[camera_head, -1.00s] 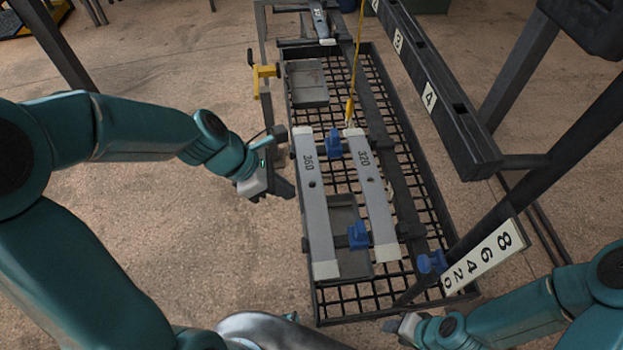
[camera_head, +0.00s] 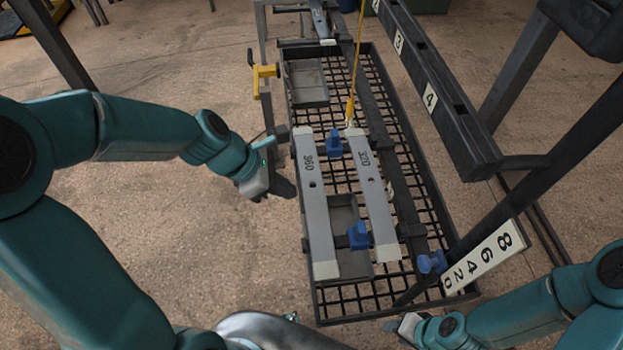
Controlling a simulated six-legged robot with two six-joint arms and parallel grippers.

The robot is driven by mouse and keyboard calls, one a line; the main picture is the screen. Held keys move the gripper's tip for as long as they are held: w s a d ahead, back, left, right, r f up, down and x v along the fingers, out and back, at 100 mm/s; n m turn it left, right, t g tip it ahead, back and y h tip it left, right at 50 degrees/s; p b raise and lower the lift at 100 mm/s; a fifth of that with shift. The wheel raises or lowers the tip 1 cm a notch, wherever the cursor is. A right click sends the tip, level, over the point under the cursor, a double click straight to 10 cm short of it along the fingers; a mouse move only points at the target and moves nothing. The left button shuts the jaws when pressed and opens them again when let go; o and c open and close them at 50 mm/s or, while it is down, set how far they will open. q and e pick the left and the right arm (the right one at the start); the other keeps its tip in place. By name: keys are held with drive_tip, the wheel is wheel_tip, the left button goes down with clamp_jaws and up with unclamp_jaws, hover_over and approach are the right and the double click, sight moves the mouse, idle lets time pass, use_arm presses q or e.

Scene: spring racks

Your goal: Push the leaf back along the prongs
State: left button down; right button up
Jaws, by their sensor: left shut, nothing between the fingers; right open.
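Two long grey leaves with pale ends lie side by side over the black mesh rack. The leaf marked 360 (camera_head: 316,205) is on the left and the leaf marked 320 (camera_head: 373,190) is on the right. Blue blocks (camera_head: 359,236) sit between and against them; the prongs beneath are largely hidden. My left gripper (camera_head: 284,187) is shut and empty, just left of the 360 leaf, with a small gap seeming to show between them. My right gripper (camera_head: 400,326) is open and empty at the bottom, below the rack's near end; its fingers show only small.
A yellow hook on a rope (camera_head: 350,110) hangs at the far end of the 320 leaf. A yellow handle (camera_head: 263,75) stands at the rack's left. A dark numbered beam (camera_head: 440,100) and a slanted number plate (camera_head: 484,257) lie to the right.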

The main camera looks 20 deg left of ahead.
sight(307, 185)
use_arm(q)
drive_tip(key=shift+w+d+p, duration=0.25)
drive_tip(key=shift+w+d, duration=0.2)
drive_tip(key=shift+d, duration=0.25)
drive_tip(key=shift+w+d+p, duration=0.25)
drive_tip(key=shift+w+d, duration=0.15)
drive_tip(key=shift+d, duration=0.25)
drive_tip(key=shift+w+d+p, duration=0.25)
drive_tip(key=shift+w+d, duration=0.2)
drive_tip(key=shift+d, duration=0.25)
drive_tip(key=s+a, duration=0.3)
drive_tip(key=a, duration=0.2)
drive_tip(key=shift+b, duration=0.35)
drive_tip(key=shift+s+a, duration=0.1)
drive_tip(key=shift+s, duration=0.15)
